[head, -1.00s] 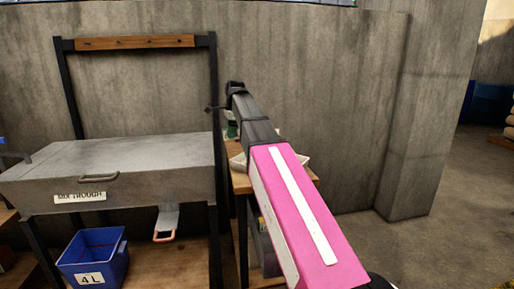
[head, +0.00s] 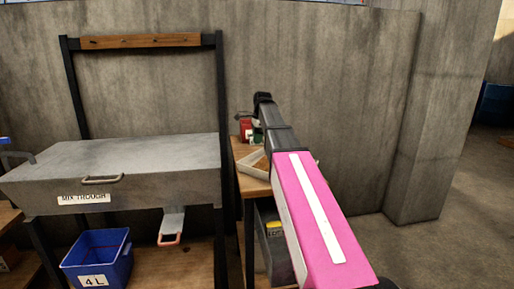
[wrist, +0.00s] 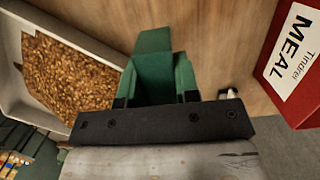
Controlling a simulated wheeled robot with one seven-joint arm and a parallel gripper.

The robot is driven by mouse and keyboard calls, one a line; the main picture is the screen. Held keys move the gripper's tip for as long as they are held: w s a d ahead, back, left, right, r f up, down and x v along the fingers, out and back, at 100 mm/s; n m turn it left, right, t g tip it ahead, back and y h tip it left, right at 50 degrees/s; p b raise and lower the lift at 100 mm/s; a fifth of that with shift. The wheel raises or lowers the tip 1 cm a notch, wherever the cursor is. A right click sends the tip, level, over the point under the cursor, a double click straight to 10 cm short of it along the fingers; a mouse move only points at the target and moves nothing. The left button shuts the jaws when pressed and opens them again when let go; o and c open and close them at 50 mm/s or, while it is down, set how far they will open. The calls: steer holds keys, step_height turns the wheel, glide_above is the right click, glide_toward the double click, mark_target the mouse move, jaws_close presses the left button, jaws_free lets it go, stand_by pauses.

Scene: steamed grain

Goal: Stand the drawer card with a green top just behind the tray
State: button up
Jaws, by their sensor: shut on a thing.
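In the wrist view my gripper (wrist: 156,98) is shut on the green-topped drawer card (wrist: 155,75), its fingers at either side of the green piece. The card is over or on the wooden table top; I cannot tell if it touches. The tray (wrist: 112,52), pale and filled with brown grain, lies just left of the card. In the head view the tray (head: 250,168) shows partly behind my pink arm, on the small wooden table. A bit of green (head: 257,136) shows beside my arm's far end. My fingertips are hidden there.
A red meal box (wrist: 300,65) stands right of the card in the wrist view. A grey mix trough (head: 120,170) stands left of the table, with a blue bin (head: 97,258) beneath. A concrete wall (head: 345,100) rises behind. A grey box (head: 275,245) sits under the table.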

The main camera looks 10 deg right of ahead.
steer(key=shift+f, duration=2.05)
steer(key=shift+f, duration=0.15)
steer(key=o, duration=0.7)
steer(key=shift+c, duration=0.2)
steer(key=r, duration=0.4)
steer(key=d+r, duration=0.1)
steer(key=r, duration=0.3)
steer(key=d+r, duration=0.1)
steer(key=r, duration=0.3)
steer(key=shift+r, duration=0.1)
